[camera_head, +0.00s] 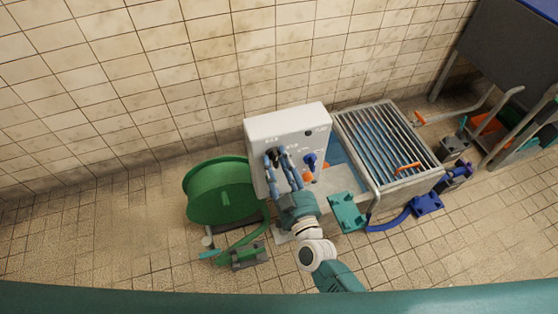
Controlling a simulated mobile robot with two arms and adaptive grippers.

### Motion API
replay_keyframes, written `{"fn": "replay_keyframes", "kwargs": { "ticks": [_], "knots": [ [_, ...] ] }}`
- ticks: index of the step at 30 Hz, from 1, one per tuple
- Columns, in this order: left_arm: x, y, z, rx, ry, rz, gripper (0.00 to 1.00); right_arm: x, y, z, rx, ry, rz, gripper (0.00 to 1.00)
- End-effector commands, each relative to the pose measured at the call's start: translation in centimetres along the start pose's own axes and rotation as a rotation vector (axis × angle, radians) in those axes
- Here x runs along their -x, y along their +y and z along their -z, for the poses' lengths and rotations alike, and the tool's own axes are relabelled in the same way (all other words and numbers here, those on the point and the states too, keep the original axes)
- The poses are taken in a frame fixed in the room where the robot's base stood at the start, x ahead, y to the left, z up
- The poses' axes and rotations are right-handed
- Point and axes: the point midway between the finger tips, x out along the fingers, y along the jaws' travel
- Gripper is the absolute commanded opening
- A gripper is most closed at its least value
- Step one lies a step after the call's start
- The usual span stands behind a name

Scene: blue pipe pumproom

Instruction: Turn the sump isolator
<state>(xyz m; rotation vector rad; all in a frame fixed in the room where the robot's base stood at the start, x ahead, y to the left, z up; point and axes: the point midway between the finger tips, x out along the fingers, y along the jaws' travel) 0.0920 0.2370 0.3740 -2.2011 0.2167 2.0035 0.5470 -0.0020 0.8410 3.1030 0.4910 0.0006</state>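A white control box (257,130) stands on the floor against the tiled wall. Its sloped face carries a black knob (275,154), a blue knob (310,160) with an orange part below it, and a small dark round fitting near the top. The labels are too small to read, so I cannot tell which knob is the sump isolator. My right gripper (277,156) reaches up to the box face, with its two fingers apart on either side of the black knob. Whether they press on it I cannot tell. My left gripper is not in view.
A green hose reel (221,190) stands close left of the box. A grated metal tank (385,141) stands right of it. Teal (347,212) and blue (427,204) fittings and a blue hose lie in front. Open tiled floor is at the left.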

Motion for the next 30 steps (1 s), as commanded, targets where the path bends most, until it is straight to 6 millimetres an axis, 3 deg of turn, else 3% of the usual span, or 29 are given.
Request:
{"fn": "replay_keyframes", "kwargs": {
  "ticks": [4, 10, 20, 30],
  "knots": [
    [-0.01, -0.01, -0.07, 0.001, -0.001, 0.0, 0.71, 0.03, -0.02, -0.03, 0.0, -0.001, 0.0, 0.35],
    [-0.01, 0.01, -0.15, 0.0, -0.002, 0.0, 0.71, 0.05, -0.01, -0.04, 0.0, -0.001, 0.0, 0.0],
    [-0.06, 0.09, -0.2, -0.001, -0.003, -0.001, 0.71, 0.07, 0.01, -0.09, -0.021, -0.001, 0.0, 0.0],
    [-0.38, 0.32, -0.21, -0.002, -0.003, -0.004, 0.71, 0.09, 0.11, -0.27, -0.21, -0.002, 0.0, 0.0]
  ]
}}
